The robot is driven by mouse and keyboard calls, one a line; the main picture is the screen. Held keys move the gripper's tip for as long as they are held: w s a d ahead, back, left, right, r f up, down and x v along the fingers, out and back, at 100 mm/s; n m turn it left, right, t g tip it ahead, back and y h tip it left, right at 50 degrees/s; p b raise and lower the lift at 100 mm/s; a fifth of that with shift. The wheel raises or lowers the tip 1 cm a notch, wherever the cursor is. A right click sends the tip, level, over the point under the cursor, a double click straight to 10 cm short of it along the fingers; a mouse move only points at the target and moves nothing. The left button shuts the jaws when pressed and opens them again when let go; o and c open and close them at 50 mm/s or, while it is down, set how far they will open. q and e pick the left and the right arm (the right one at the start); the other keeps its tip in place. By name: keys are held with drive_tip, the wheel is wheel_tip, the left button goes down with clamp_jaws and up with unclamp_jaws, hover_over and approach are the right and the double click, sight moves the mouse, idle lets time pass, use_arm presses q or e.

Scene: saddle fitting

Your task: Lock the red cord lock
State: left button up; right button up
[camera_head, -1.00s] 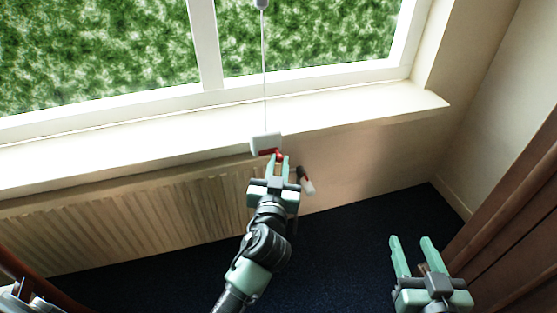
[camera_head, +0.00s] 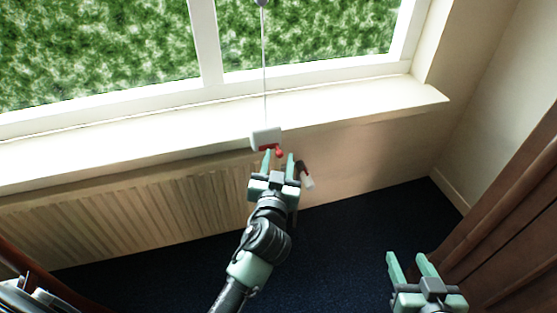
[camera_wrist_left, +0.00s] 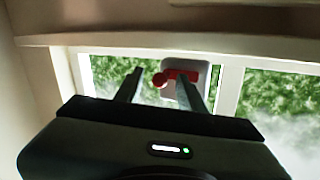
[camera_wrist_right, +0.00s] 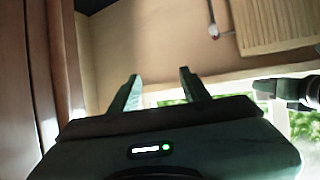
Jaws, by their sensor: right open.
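The cord lock is a white block (camera_head: 264,135) at the sill's front edge, with a red lever (camera_head: 267,147) on its lower face ending in a round red knob (camera_head: 279,153). A thin cord (camera_head: 265,70) rises from it. My left gripper (camera_head: 278,160) is open just below the lever. In the left wrist view, its fingers (camera_wrist_left: 160,90) stand either side of the knob (camera_wrist_left: 160,80); one finger overlaps the white block (camera_wrist_left: 202,72). I cannot tell whether a finger touches the lever. My right gripper (camera_head: 409,262) is open and empty, low on the right.
The dark floor (camera_head: 340,250) between the arms is clear.

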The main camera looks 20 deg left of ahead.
use_arm(q)
drive_tip(key=v, duration=0.7)
drive_tip(key=shift+s, duration=0.45)
use_arm(e)
drive_tip(key=shift+s+d+f, duration=0.1)
drive_tip(key=shift+s+f, duration=0.05)
drive_tip(key=shift+f, duration=0.05)
drive_tip(key=shift+r, duration=0.1)
